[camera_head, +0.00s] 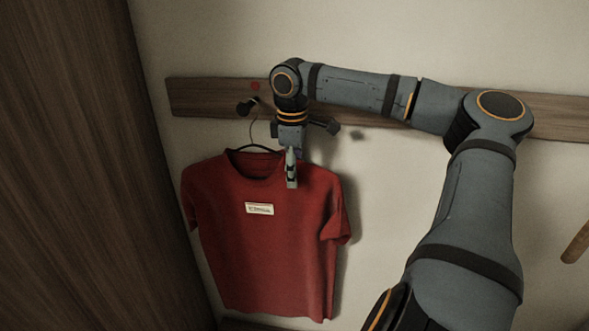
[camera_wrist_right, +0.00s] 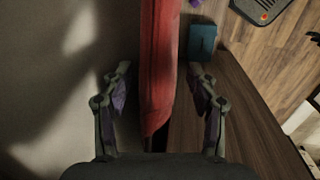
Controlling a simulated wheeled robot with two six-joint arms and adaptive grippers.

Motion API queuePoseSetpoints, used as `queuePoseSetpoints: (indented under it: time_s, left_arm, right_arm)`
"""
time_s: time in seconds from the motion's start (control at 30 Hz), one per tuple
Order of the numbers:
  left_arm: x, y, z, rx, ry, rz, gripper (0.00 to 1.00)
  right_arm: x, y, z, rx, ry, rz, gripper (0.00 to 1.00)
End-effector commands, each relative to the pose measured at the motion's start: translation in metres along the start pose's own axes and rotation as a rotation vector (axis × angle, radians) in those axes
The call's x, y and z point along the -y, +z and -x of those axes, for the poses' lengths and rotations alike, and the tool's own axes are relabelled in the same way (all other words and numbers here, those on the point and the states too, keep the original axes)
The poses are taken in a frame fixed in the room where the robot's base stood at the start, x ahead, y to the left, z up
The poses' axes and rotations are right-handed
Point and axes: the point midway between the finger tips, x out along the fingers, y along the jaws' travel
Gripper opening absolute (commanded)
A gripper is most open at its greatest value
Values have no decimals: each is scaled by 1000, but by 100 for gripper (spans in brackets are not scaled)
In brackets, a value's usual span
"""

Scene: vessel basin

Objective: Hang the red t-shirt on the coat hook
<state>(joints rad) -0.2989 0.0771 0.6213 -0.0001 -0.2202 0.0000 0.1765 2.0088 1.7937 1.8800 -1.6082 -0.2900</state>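The red t-shirt (camera_head: 262,245) with a white label hangs on a black hanger (camera_head: 262,149) against the wall. The hanger's thin wire runs up to the dark coat hook (camera_head: 247,107) at the left of the wooden rail and appears to rest on it; the exact contact is too small to tell. My right gripper (camera_head: 291,170) is at the shirt's right shoulder, pointing down. In the right wrist view its two fingers (camera_wrist_right: 160,85) stand apart on either side of the red shirt (camera_wrist_right: 160,60), with gaps visible. My left gripper is not in view.
The wooden rail (camera_head: 210,97) runs along the wall, with a small red mark (camera_head: 255,86) above the hook. A dark wooden panel (camera_head: 80,180) stands close on the left. A blue object (camera_wrist_right: 202,42) lies on the floor.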

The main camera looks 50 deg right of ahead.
Motion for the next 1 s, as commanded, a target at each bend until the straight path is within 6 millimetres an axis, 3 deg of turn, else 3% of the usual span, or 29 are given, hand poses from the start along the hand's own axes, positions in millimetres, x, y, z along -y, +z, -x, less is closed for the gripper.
queuePoseSetpoints:
  time_s: [0.3, 0.7, 0.83, 1.0]
  left_arm:
    - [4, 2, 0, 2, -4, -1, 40]
    - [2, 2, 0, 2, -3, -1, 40]
    - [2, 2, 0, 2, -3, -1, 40]
    - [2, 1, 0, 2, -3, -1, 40]
  right_arm:
    - [0, 1, 6, 2, 1, 0, 60]
    - [0, 1, 95, 2, 6, -3, 60]
    - [1, 1, 113, 1, 3, -2, 60]
    - [2, 1, 121, -1, 1, 1, 60]
